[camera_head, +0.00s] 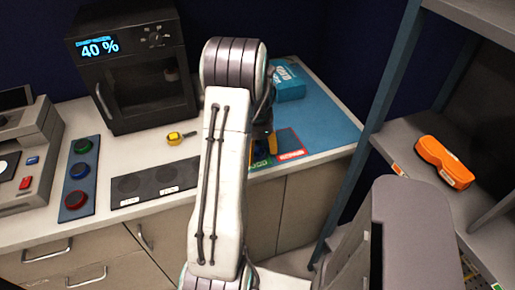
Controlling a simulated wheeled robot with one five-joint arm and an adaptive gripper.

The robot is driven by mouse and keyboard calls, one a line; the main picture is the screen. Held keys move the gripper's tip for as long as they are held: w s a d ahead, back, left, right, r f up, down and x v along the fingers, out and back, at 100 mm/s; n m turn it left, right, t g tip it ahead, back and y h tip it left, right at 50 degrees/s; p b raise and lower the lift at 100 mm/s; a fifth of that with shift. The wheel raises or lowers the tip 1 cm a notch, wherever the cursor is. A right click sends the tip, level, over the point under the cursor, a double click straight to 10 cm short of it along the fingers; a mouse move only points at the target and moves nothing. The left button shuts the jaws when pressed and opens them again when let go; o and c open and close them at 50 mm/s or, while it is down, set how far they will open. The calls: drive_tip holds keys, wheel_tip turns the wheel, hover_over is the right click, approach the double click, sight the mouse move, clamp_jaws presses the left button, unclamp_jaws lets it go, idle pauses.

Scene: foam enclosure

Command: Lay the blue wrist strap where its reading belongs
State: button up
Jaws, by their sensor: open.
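I cannot make out a blue wrist strap; my arm hides part of the counter. A small yellow item with a dark face (181,138) lies on the counter left of my arm. A blue mat (325,125) covers the counter's right end. At its front left are a green marked field (259,160) and a red-edged field (291,148), with lettering too small to read surely. My gripper (265,140) is mostly hidden behind my arm, low over these fields. An orange-yellow piece beside it may be part of it or a separate thing. I see nothing surely held.
A black cabinet (133,85) shows "40 %". A blue box (288,82) stands on the mat. A dark plate with two round pads (155,185), a panel with green, blue and red buttons (79,172) and a grey machine (28,150) are left. An orange case (444,162) lies on the right shelf.

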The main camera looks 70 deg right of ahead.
drive_tip(key=shift+r, duration=0.15)
wheel_tip(320, 180, up, 12)
idle(0.6)
drive_tip(key=shift+w, duration=0.1)
drive_tip(key=w+a+r+n+t+h, duration=0.1)
drive_tip(key=w+a+r+n, duration=0.2)
drive_tip(key=w+a+n, duration=0.45)
drive_tip(key=w+a+r+n, duration=0.35)
drive_tip(key=w+a, duration=0.55)
drive_tip(key=a, duration=0.4)
drive_tip(key=s+a+f+n+t, duration=0.1)
drive_tip(key=s+a+n, duration=0.1)
drive_tip(key=a+n, duration=0.5)
drive_tip(key=s+a+f+n+t+y, duration=0.1)
drive_tip(key=s+a+n+t, duration=0.1)
drive_tip(key=a+n, duration=0.6)
drive_tip(key=a, duration=0.7)
drive_tip(key=shift+s+a, duration=0.2)
drive_tip(key=shift+s, duration=0.15)
